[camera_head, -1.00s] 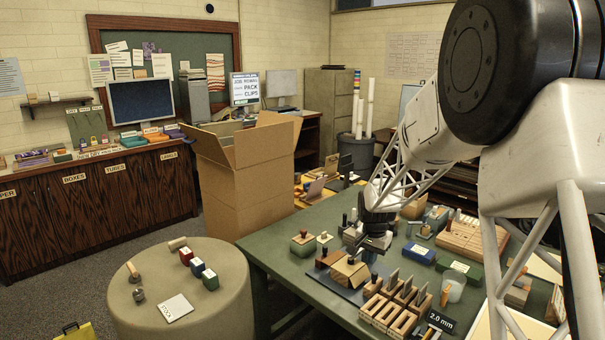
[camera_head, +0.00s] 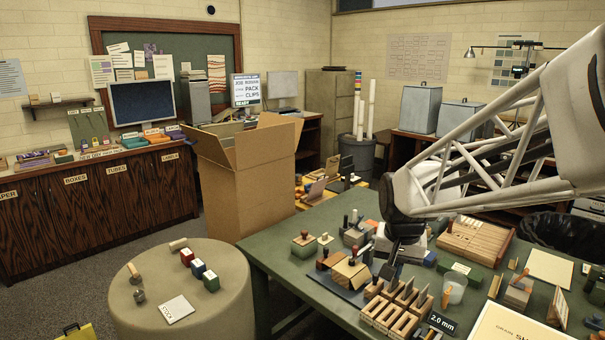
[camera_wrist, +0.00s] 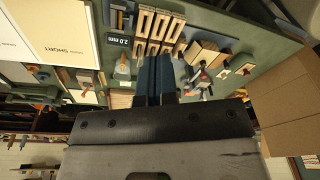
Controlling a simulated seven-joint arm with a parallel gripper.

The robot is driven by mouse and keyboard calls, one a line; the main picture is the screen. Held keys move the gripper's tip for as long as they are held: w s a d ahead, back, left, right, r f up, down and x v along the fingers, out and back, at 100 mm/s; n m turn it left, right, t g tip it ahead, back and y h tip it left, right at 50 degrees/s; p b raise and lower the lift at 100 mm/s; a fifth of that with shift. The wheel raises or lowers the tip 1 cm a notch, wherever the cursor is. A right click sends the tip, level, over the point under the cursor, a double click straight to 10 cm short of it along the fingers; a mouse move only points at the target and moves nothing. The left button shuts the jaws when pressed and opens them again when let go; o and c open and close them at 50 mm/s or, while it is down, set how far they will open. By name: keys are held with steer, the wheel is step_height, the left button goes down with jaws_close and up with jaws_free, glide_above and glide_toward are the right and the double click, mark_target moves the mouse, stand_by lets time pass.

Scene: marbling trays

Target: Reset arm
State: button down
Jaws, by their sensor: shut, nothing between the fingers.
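My gripper (camera_head: 388,272) hangs above the green table, fingers pointing down, near the wooden slotted rack (camera_head: 388,318) and the dark mat with wooden blocks. The fingers also show in the wrist view (camera_wrist: 155,68), side by side and shut, with nothing held. In the wrist view the slotted rack (camera_wrist: 150,38) lies just beyond the fingertips. My white lattice arm reaches in from the right and hides part of the table's back.
A clear cup (camera_head: 455,290) and a long wooden slotted block (camera_head: 472,242) stand on the crowded green table (camera_head: 285,238). A tall open cardboard box (camera_head: 240,195) stands behind its left end. A round grey table (camera_head: 220,255) with small blocks is at left.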

steer(key=s+a+r+n, duration=0.1)
steer(key=s+n, duration=0.2)
steer(key=s, duration=1.9)
steer(key=shift+s+t, duration=0.2)
steer(key=shift+t, duration=0.2)
